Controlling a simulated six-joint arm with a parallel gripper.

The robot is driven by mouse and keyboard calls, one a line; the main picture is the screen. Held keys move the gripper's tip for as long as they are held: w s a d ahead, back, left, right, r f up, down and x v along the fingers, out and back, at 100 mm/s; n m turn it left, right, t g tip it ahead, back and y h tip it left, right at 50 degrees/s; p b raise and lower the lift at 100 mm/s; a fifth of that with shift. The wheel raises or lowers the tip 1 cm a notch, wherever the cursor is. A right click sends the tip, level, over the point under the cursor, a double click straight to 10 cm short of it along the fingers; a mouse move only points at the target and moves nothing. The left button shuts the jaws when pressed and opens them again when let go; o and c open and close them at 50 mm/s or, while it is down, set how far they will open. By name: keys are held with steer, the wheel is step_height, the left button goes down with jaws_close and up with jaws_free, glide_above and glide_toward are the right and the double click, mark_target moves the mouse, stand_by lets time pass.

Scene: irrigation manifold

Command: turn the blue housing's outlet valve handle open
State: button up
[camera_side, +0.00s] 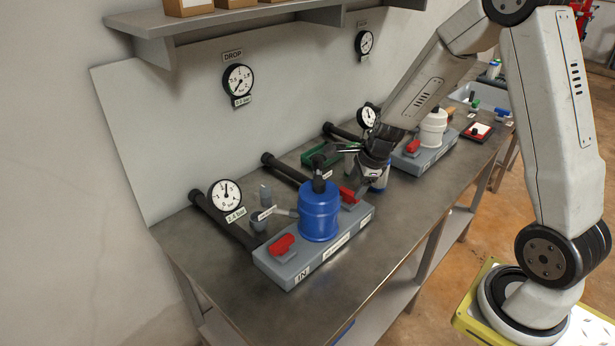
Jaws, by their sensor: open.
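The blue housing (319,218) stands upright on a grey base block with an "IN" label at its near left end. One red valve handle (282,244) is on the IN side. The other red handle (348,195), at the far right end of the block, is on the opposite side and appears to be the outlet handle. My gripper (345,172) is open, with its fingers spread above and behind the housing, close to that far handle. One finger reaches left near the housing's black top; whether anything touches is unclear. The handle is partly hidden by the housing and gripper.
A white housing (433,128) with its own red handle (413,146) stands farther right. A gauge (225,195) and black pipes (225,220) are at the left. A green tray (321,154) lies behind my gripper. The bench front (370,270) is clear.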

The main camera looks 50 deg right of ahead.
mark_target(352, 193)
steer(key=w+d+f+m, duration=0.2)
steer(key=d+f+m, duration=0.1)
steer(key=d+m, duration=0.4)
steer(key=m, duration=0.3)
steer(key=shift+w+d+f+m+t, duration=0.15)
steer(key=shift+w+d+m+t, duration=0.1)
steer(key=shift+w+m+t, duration=0.15)
steer(key=shift+f, duration=0.15)
steer(key=shift+x, duration=3.75)
steer(key=shift+d, duration=0.15)
jaws_close()
